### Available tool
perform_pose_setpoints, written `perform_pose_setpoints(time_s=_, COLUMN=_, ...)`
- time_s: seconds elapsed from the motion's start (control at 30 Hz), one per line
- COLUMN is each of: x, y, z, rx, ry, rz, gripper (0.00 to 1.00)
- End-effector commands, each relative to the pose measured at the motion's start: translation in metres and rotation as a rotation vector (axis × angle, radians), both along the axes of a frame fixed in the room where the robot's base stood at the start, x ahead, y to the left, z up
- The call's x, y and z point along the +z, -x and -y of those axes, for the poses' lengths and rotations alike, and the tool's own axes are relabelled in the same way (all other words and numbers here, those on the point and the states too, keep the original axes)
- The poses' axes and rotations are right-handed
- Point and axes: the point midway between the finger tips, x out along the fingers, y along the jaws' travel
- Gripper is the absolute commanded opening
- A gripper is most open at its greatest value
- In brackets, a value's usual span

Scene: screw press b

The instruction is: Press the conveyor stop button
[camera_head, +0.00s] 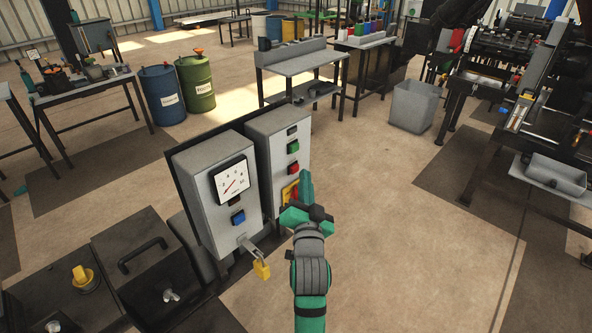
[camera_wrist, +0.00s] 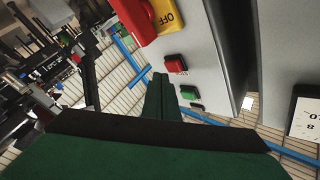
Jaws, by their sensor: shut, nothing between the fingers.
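A red push button (camera_head: 293,168) sits on the front of the grey control box (camera_head: 262,124), below a green button (camera_head: 293,147). In the wrist view the red button (camera_wrist: 176,62) has a small label beside it, too small to read. The green button (camera_wrist: 189,92) shows farther along the panel. My teal gripper (camera_head: 305,177) is in front of the box, just right of the red button in the head view. Its fingers (camera_wrist: 160,76) are shut and empty, with the tips near the red button. I cannot tell whether they touch it.
A red-and-yellow OFF switch (camera_wrist: 140,20) projects from the panel beside the red button; my gripper partly hides it in the head view. A gauge box (camera_head: 216,183) with a blue button (camera_head: 238,217) and a yellow padlock (camera_head: 261,269) stands at left.

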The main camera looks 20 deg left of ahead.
Motion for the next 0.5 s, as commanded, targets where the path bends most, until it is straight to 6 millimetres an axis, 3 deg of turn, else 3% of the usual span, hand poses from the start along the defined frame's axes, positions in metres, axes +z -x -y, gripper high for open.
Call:
perform_pose_setpoints(time_s=0.27, x=0.0, y=0.0, z=0.002, rx=-0.001, ry=0.0, rz=-0.001, gripper=0.0)
perform_pose_setpoints(time_s=0.5, x=0.0, y=0.007, z=0.021, rx=-0.003, ry=-0.001, rz=0.0, gripper=0.0)
